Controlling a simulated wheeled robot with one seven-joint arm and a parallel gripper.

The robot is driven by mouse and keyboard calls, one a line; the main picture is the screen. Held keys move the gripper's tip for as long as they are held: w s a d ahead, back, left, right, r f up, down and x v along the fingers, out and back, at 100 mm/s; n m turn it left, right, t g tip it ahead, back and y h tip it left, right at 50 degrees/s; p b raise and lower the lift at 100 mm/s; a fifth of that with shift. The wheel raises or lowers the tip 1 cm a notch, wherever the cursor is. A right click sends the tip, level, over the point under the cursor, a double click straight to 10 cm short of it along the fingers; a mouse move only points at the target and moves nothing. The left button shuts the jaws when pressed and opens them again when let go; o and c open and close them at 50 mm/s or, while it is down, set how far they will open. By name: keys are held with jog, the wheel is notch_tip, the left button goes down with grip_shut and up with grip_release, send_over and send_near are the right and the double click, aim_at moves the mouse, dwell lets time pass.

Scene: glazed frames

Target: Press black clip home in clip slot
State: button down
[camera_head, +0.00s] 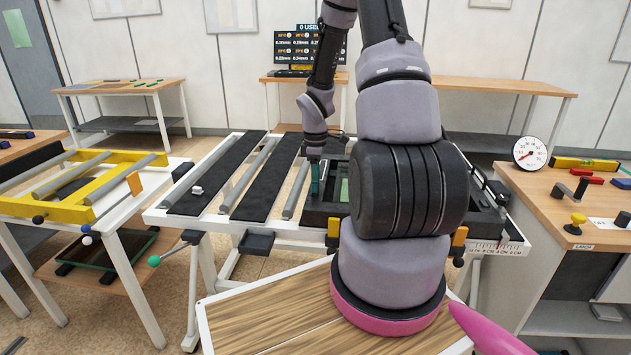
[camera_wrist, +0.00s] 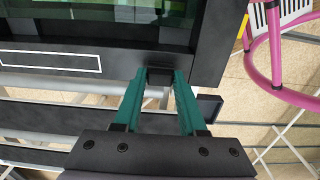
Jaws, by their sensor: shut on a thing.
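The black clip (camera_wrist: 160,75) shows in the wrist view as a small dark block between the tips of my gripper's teal fingers (camera_wrist: 161,82). The fingers are shut on it. The clip is right at the edge of the black frame (camera_wrist: 205,50), near its right corner. I cannot tell whether it touches the frame or how deep it sits. The clip slot cannot be made out; the clip and fingertips may cover it. In the head view my gripper (camera_head: 318,180) points down at the left part of the black frame (camera_head: 318,215), and the clip is hidden.
The frame lies on a white-framed bench with black strips (camera_head: 205,175) and grey rollers. A white-outlined rectangle (camera_wrist: 50,60) marks the frame's face. A yellow rack (camera_head: 85,190) stands left, and a wooden bench with a dial gauge (camera_head: 530,153) stands right.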

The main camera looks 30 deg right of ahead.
jog(key=shift+f, duration=0.1)
jog(key=shift+f, duration=0.2)
jog(key=shift+f, duration=0.15)
dwell(1.2)
jog(key=shift+c, duration=1.9)
grip_release()
notch_tip(320, 180, up, 11)
